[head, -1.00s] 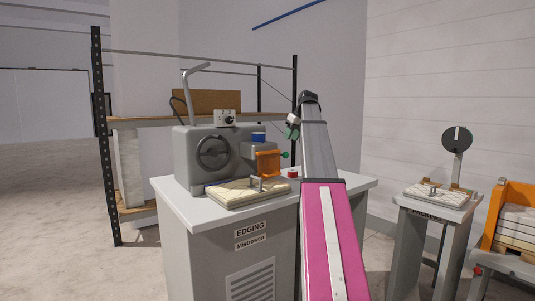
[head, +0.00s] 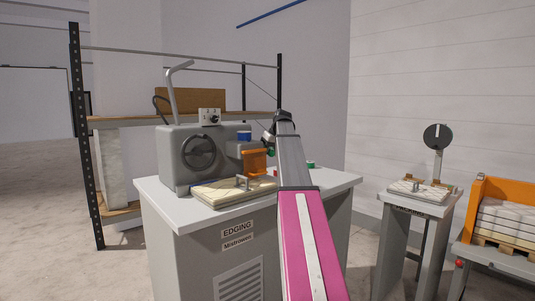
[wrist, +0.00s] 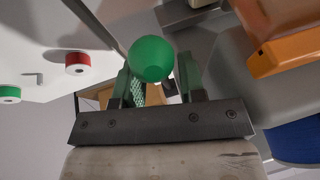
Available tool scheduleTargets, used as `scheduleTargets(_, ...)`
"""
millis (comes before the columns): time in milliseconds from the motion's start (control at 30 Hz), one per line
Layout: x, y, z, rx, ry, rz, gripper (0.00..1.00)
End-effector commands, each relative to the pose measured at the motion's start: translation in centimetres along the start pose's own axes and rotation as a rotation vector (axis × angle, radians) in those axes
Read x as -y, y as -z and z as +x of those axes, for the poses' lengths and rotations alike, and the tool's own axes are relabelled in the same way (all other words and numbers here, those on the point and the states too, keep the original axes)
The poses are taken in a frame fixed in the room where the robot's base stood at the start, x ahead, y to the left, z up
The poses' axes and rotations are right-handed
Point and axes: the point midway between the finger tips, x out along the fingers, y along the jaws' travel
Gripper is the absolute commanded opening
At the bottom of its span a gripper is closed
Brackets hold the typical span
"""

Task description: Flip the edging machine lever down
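The edging machine (head: 190,160) is a grey unit on a cabinet labelled EDGING, with an orange block (head: 255,163) on its right side. Its lever ends in a round green knob, which shows clearly in the wrist view (wrist: 152,59). A thin rod beside the knob appears to be its lever. My gripper (wrist: 157,78) has two green fingers standing apart, one on either side of the knob, with a small gap visible at the right. In the head view my gripper (head: 270,142) is small and partly hidden by my arm beside the orange block.
A red button (wrist: 78,63) and a green button (wrist: 10,93) stand on the machine's table top. A packing stand (head: 415,203) and an orange-ended rack (head: 485,205) are at the right.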

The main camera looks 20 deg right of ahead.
Motion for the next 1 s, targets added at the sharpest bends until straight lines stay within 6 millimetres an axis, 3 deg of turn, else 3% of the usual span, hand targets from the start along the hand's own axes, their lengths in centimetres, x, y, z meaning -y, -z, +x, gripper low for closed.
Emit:
scheduleTargets(267, 0.0, 0.0, 0.1, 0.0, 0.0, 0.0, 0.37)
scheduleTargets(400, 0.0, 0.0, 0.1, 0.0, 0.0, 0.0, 0.0)
scheduleTargets(733, 0.0, -0.7, 0.6, -0.04, 0.004, -0.006, 0.0)
scheduleTargets(1000, -0.5, -2.2, 3.4, -0.284, 0.029, -0.048, 0.0)
